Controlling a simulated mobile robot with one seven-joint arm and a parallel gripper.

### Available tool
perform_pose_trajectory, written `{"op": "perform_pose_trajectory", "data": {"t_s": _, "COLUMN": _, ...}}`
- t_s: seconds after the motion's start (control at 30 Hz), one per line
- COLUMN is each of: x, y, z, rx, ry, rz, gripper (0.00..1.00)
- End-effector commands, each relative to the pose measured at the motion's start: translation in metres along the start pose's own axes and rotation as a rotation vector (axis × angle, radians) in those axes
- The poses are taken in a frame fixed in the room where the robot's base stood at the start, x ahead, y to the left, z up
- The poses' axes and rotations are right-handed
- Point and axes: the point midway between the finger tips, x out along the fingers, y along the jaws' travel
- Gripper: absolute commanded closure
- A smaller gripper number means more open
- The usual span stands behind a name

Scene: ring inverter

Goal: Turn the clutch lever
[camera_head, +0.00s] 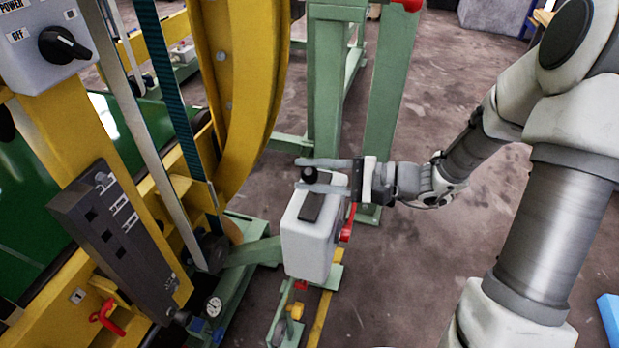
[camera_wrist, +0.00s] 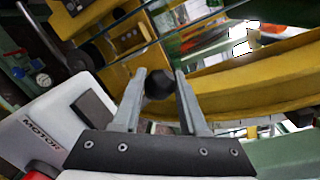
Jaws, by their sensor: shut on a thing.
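The clutch lever shows as a round black knob (camera_head: 310,174) at the top of a pale box (camera_head: 307,245). The wrist view also shows the knob (camera_wrist: 159,84), and "MOTOR" is printed on the box (camera_wrist: 35,125). My gripper (camera_head: 299,174) reaches in from the right, level over the box top. Its two fingers are shut on the knob, one on each side, and their tips extend past it. In the wrist view the fingers of my gripper (camera_wrist: 160,76) flank the knob. The lever's shaft below the knob is hidden.
A curved yellow ring frame (camera_head: 240,100) stands just left of the box. Green posts (camera_head: 325,90) rise behind it. A red handle (camera_head: 347,223) is on the box's right side. A dark switch panel (camera_head: 115,240) is at left. The floor at right is mostly clear.

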Motion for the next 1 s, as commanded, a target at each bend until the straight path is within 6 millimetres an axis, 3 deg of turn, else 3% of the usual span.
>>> {"op": "perform_pose_trajectory", "data": {"t_s": 0.7, "x": -0.0002, "y": 0.0034, "z": -0.003, "rx": -0.049, "ry": 0.006, "rz": 0.006, "gripper": 1.0}}
{"op": "perform_pose_trajectory", "data": {"t_s": 0.73, "x": -0.0002, "y": 0.0035, "z": -0.003, "rx": -0.049, "ry": 0.006, "rz": 0.006, "gripper": 0.52}}
{"op": "perform_pose_trajectory", "data": {"t_s": 0.87, "x": -0.0001, "y": 0.003, "z": -0.0031, "rx": -0.049, "ry": 0.006, "rz": 0.004, "gripper": 0.29}}
{"op": "perform_pose_trajectory", "data": {"t_s": 1.0, "x": 0.0, "y": 0.0022, "z": -0.0031, "rx": -0.049, "ry": 0.006, "rz": 0.003, "gripper": 0.27}}
